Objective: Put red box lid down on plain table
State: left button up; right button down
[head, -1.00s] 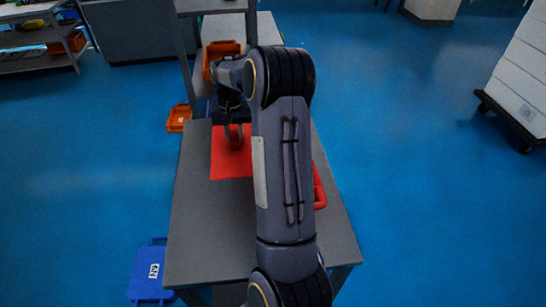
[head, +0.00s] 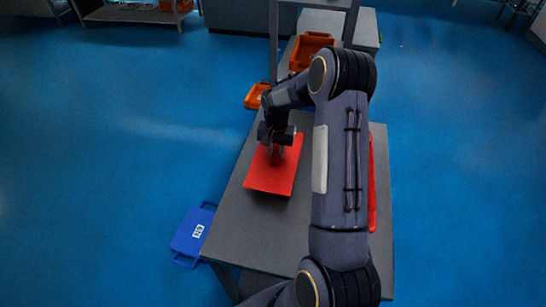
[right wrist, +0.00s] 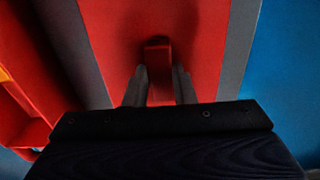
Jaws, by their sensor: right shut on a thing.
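The red box lid (head: 268,178) is a flat red sheet over the left part of the grey table (head: 245,230) in the head view. My right gripper (head: 277,153) points down at its far part. In the right wrist view, the fingers (right wrist: 159,88) are shut on a small red raised handle of the lid (right wrist: 185,25). I cannot tell whether the lid touches the table or hangs just above it. The red box (head: 372,190) is at the table's right side, mostly hidden behind my right arm. My left gripper is not in view.
A red container wall (right wrist: 18,105) shows at the left of the right wrist view. A shelf frame with an orange bin (head: 310,45) stands beyond the table. The near tabletop is bare.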

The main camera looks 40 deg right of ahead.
aim_at(272, 158)
jog(key=shift+w+a+f, duration=0.2)
jog(key=shift+a+f, duration=0.25)
jog(key=shift+f, duration=0.05)
notch_tip(272, 158, down, 2)
jog(key=shift+w+a+f+p, duration=0.15)
jog(key=shift+f+p, duration=0.1)
jog(key=shift+p, duration=0.2)
jog(key=shift+f, duration=0.55)
jog(key=shift+f+b, duration=0.2)
jog(key=shift+b, duration=0.1)
jog(key=c, duration=1.2)
grip_release()
jog(key=shift+r, duration=0.1)
